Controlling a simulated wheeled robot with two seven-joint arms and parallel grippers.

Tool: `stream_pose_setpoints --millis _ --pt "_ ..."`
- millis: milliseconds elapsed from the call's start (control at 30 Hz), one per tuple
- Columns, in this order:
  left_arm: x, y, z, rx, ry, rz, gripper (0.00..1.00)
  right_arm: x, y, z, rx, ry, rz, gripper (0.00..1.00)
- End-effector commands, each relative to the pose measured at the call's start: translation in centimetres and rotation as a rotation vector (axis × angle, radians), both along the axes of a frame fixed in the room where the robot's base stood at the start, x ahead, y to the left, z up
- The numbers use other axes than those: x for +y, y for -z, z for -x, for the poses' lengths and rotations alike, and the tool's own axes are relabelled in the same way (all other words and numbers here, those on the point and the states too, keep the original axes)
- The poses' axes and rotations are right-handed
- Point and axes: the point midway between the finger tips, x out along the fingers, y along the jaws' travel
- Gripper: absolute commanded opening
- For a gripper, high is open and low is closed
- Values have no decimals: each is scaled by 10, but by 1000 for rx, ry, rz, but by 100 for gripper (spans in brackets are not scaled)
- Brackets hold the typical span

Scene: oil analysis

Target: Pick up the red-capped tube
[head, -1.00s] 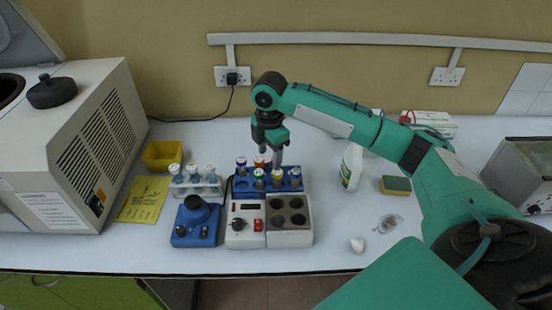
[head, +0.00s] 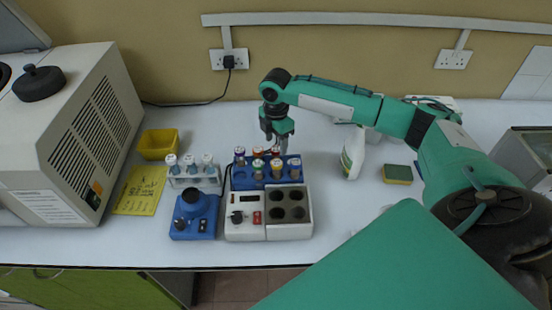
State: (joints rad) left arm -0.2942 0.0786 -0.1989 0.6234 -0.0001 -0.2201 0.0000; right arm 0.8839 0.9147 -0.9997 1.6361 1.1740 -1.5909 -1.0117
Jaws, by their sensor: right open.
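The red-capped tube (head: 275,152) stands in the back row of a blue rack (head: 243,183), among several tubes with caps of other colours. My right gripper (head: 280,148) points down at the back of the rack, above and close to the red-capped tube. Its fingers are open, and I cannot tell whether they are around the cap. My left gripper is not in view.
A white rack (head: 194,181) with white-capped tubes stands left of the blue rack. A dry-block heater (head: 262,233) and a blue mixer (head: 193,218) stand in front. A centrifuge (head: 90,110) fills the left.

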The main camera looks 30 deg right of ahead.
Motion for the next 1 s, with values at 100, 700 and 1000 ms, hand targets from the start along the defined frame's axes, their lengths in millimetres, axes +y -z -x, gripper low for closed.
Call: stream_pose_setpoints --millis 100,700,1000 --pt "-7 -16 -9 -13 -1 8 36 2 14 2 5 0 1 56" --pt "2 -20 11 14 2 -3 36 2 43 1 0 0 1 28" --pt "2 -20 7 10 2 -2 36 2 42 1 0 0 1 7"
